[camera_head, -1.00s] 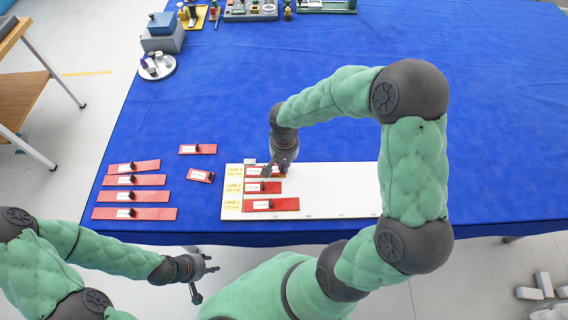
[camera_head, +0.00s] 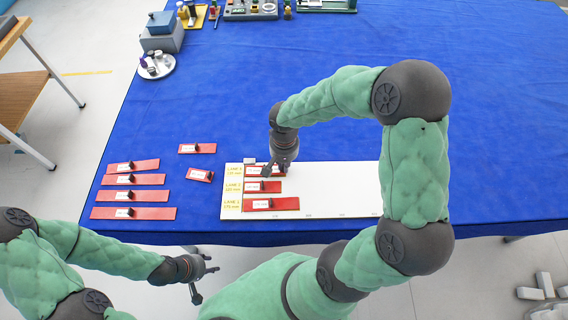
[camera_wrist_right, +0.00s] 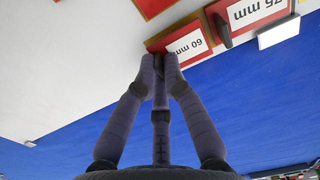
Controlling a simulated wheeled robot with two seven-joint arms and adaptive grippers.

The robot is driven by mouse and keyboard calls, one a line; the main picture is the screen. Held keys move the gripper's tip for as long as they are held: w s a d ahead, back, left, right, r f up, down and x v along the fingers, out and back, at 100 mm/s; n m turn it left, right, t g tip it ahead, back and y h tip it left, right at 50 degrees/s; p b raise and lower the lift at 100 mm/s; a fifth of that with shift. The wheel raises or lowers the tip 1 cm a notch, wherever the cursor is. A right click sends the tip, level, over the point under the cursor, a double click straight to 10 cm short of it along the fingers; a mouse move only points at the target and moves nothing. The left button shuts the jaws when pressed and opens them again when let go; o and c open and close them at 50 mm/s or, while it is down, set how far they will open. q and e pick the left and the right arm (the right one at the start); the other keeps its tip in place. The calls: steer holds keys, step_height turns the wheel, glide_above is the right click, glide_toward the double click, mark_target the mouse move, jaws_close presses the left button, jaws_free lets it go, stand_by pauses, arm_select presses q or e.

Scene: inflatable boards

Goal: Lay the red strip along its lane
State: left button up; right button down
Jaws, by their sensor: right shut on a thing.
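My right gripper (camera_head: 270,172) is low over the top lane of the white board (camera_head: 340,190). In the right wrist view its fingertips (camera_wrist_right: 161,60) are together at a red strip marked 60 mm (camera_wrist_right: 187,44), covering where they grip it. This strip lies end to end with a red strip marked 75 mm (camera_wrist_right: 262,12), looking roughly in line; any small gap is hidden. Red strips also lie in the middle lane (camera_head: 274,187) and bottom lane (camera_head: 288,204). My left gripper (camera_head: 206,282) is open and empty, off the table's front edge.
Several loose red strips (camera_head: 152,180) lie on the blue cloth left of the board, with two shorter ones (camera_head: 208,148) nearer it. A small white block (camera_wrist_right: 279,32) sits beside the top lane's strip. The board's right part is bare.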

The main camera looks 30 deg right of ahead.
steer(key=shift+f+b, duration=0.45)
steer(key=shift+b, duration=0.1)
stand_by(1.5)
steer(key=c, duration=0.8)
jaws_free()
steer(key=shift+r+p, duration=2.15)
steer(key=shift+r, duration=0.9)
